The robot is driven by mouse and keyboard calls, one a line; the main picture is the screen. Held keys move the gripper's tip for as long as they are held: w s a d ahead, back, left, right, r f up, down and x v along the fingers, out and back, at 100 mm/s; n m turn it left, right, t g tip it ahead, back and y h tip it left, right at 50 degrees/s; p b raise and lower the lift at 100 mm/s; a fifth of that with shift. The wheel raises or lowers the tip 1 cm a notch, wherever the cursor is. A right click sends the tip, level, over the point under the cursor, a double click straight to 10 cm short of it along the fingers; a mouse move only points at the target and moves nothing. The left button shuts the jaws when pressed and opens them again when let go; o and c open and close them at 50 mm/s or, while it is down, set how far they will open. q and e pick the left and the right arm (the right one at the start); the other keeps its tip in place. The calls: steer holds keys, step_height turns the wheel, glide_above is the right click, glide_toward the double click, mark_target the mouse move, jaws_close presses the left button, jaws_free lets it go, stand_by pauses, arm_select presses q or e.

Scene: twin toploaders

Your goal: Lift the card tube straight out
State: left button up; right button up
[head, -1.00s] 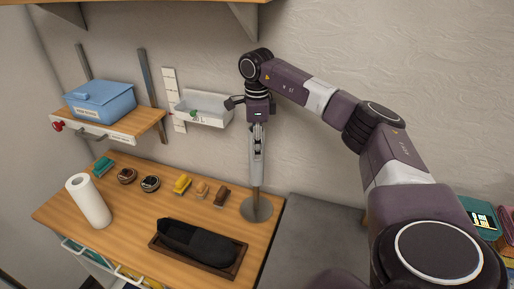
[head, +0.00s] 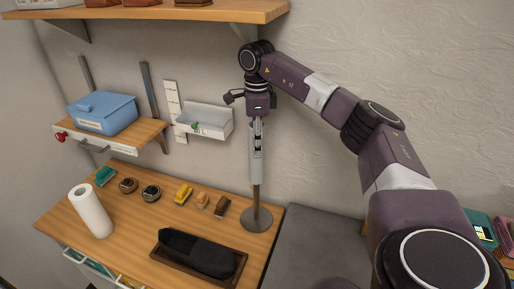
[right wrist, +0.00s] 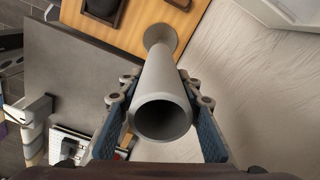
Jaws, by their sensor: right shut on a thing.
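The card tube (head: 256,168) is a pale grey, hollow, upright cylinder. A thin brown post (head: 256,196) shows below it, rising from a round grey base (head: 256,219) at the table's right end. The tube's lower end is above the base, in line with the post; whether the post's top is still inside is hidden. My right gripper (head: 258,133) is shut on the tube's upper part from above. In the right wrist view the tube (right wrist: 162,88) lies between both fingers, its dark open mouth facing the camera. My left gripper is not in view.
A white wall tray (head: 205,122) is just left of my right gripper. An upper shelf (head: 170,13) overhangs to the left. A blue box (head: 103,113) sits on a lower shelf. A paper roll (head: 91,211), several brushes and tins, and a dark shoe (head: 196,252) in a tray are on the table.

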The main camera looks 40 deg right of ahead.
steer(key=shift+r, duration=2.8)
steer(key=shift+a+f, duration=0.1)
